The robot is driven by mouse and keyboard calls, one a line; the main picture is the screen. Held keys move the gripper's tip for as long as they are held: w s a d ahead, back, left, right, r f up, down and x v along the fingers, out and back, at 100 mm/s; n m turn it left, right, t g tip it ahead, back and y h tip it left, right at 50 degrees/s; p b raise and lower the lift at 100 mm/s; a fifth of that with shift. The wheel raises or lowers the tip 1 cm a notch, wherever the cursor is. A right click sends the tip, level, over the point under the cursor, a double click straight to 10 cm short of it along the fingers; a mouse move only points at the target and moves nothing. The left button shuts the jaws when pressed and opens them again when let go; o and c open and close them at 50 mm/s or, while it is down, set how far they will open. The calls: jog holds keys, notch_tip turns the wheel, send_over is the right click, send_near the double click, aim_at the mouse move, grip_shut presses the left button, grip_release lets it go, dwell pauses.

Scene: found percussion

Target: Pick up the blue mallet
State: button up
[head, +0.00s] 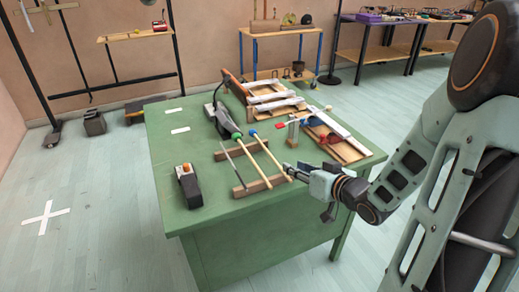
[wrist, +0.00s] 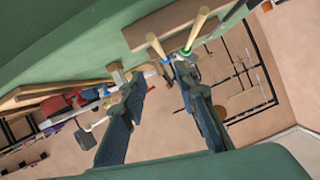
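The blue mallet has a pale wooden shaft (head: 270,155) and a small blue head (head: 252,132). It lies across a wooden rest on the green table, its near end close to my gripper. My gripper (head: 288,170) is low over the table's right side, beside that near end. In the wrist view my gripper (wrist: 160,75) is open, its two dark fingers apart. The blue mallet (wrist: 156,46) shows beyond and between the fingertips, and a green-headed stick (wrist: 197,30) is close to the right fingertip. Whether a finger touches either one cannot be told.
A dark rod (head: 233,165) lies left of the mallet on the wooden rest (head: 258,185). A grey-green tool (head: 226,122), a black box (head: 188,185) and a wooden frame with pale bars (head: 275,100) also lie on the table (head: 165,140).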

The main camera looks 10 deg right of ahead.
aim_at(276, 161)
jog(key=b+x, duration=0.1)
jog(key=x, duration=0.4)
jog(key=shift+w+f, duration=0.15)
jog(key=shift+f, duration=0.05)
jog(key=b+x, duration=0.2)
jog(key=x, duration=0.3)
jog(key=shift+a+f, duration=0.15)
jog(key=shift+f, duration=0.1)
grip_shut()
